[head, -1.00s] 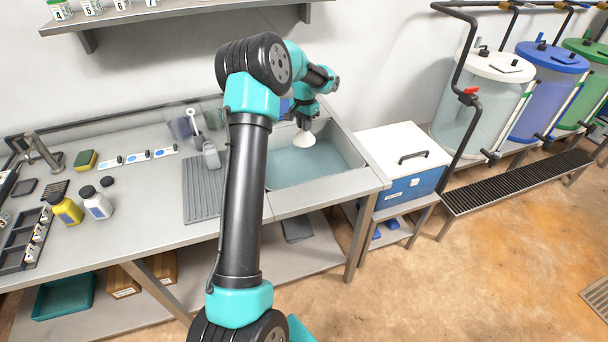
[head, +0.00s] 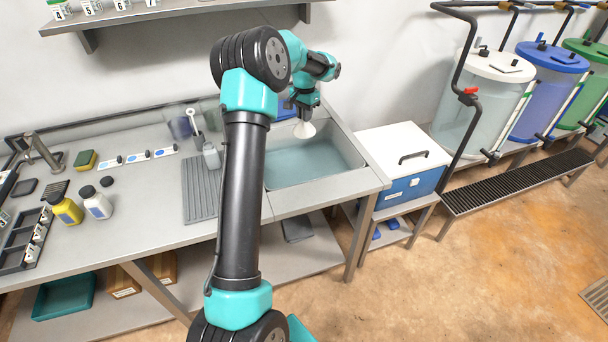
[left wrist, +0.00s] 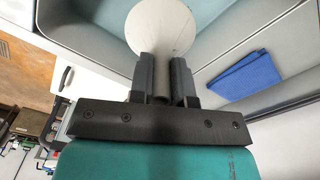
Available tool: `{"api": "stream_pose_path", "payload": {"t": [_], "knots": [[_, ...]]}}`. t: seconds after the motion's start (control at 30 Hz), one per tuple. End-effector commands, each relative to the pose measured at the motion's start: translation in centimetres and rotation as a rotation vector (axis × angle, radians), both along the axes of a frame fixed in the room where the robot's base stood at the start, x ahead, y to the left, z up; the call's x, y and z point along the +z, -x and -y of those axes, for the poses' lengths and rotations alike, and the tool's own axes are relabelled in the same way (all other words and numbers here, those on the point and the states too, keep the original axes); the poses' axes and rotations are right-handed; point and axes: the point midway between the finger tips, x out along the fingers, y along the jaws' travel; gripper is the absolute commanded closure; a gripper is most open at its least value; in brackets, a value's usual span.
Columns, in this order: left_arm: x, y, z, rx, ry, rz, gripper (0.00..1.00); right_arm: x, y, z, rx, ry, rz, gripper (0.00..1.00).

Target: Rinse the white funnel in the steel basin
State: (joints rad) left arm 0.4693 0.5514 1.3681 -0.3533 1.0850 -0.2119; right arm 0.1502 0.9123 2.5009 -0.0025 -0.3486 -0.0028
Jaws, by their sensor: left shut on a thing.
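The white funnel (head: 304,129) is over the back part of the steel basin (head: 352,180), wide end down. The basin holds blue-grey water. My left gripper (head: 304,111) is shut on the funnel's narrow end and holds it above the water. In the left wrist view the gripper's two dark fingers (left wrist: 162,82) clamp the stem, and the funnel's round cone (left wrist: 160,27) shows beyond them. My right gripper is not in view.
A grey ribbed drain mat (head: 201,187) lies left of the basin. A blue cooler with a white lid (head: 405,152) stands to the right. A blue cloth (left wrist: 246,76) lies beside the basin in the left wrist view. Bottles (head: 97,204) stand on the counter at left.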

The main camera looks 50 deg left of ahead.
Motion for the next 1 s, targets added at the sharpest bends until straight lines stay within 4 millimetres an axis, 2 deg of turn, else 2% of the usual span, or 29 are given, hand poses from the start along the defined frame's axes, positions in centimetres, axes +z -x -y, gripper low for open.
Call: {"api": "stream_pose_path", "payload": {"t": [0.17, 0.8, 1.0], "knots": [[0.4, 0.0, 0.0, 0.0, -0.001, 0.001, 1.0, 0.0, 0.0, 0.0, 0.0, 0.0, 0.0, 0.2], [5.2, 0.0, 0.0, 0.0, -0.001, 0.002, 1.0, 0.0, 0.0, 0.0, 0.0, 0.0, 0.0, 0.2], [6.0, 0.0, 0.0, 0.0, 0.0, 0.0, 1.0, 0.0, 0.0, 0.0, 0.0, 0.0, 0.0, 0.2]]}}
